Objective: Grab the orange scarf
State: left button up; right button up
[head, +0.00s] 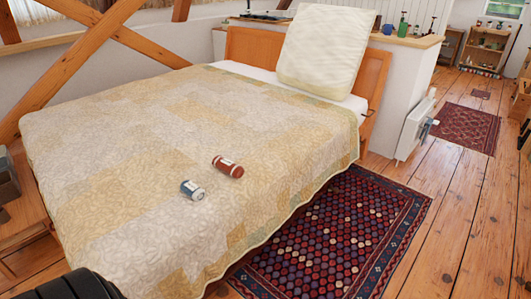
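I see no orange scarf in the head view. The bed (130,135) has a pale cream and yellow patchwork quilt. A red rolled item or can (228,167) with a pale band lies on the quilt near its right side. A blue-grey one (192,190) lies just in front and to the left of it. Neither of my grippers is in view; a dark rounded part at the bottom left corner may be mine.
A cream pillow (325,50) leans on the wooden headboard (253,47). A dark red patterned rug (335,235) lies beside the bed, another rug (455,127) further back. Wooden floor is clear at right. A white heater (414,128) and diagonal timber braces (85,60) stand around.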

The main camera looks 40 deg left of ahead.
aim_at(228, 166)
jog(key=i+u, duration=0.2)
jog(key=i, duration=0.25)
jog(key=i+l+u, duration=0.25)
jog(key=i, duration=0.2)
jog(key=i+l+u, duration=0.2)
jog(key=i, duration=0.25)
jog(key=i+l+u, duration=0.2)
jog(key=i, duration=0.2)
